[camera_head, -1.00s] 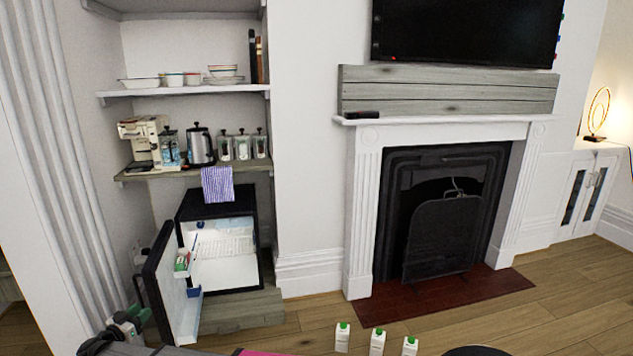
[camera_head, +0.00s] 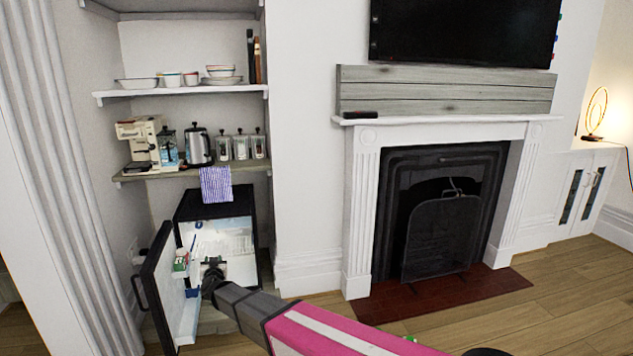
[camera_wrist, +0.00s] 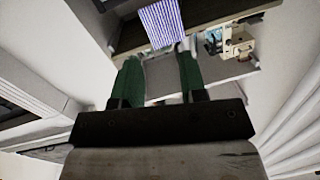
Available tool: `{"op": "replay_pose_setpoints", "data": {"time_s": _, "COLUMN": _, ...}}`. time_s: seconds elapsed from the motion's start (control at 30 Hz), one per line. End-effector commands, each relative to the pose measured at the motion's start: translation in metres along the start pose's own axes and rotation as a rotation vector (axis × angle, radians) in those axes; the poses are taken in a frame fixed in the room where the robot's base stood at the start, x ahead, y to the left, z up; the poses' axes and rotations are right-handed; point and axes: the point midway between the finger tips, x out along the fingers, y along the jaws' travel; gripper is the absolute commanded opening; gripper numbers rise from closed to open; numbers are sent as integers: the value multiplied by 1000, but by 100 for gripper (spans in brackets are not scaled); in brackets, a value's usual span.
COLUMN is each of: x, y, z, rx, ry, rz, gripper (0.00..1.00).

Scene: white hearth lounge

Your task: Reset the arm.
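My gripper (camera_head: 212,265) is in front of the open mini fridge, at the height of its lower interior. My grey and pink arm reaches to it from the bottom of the head view. In the wrist view the two green fingers of my gripper (camera_wrist: 158,75) stand apart with nothing held between them. The black fridge (camera_head: 258,235) has a white interior, partly hidden behind my gripper and arm. Its door (camera_head: 160,285) stands open to the left, with small items on its inner shelves.
A shelf (camera_head: 190,172) above the fridge holds a coffee machine (camera_head: 142,142), a kettle (camera_head: 199,146) and jars. A striped towel (camera_head: 216,184) hangs from it and shows in the wrist view (camera_wrist: 163,24). The fireplace (camera_head: 440,235) is right.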

Motion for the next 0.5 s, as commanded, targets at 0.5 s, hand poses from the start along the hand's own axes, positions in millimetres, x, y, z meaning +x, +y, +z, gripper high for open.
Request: {"op": "replay_pose_setpoints", "data": {"time_s": 0.5, "x": -69, "y": 214, "z": -2, "rx": -21, "ry": -501, "rz": -140, "gripper": 39}}
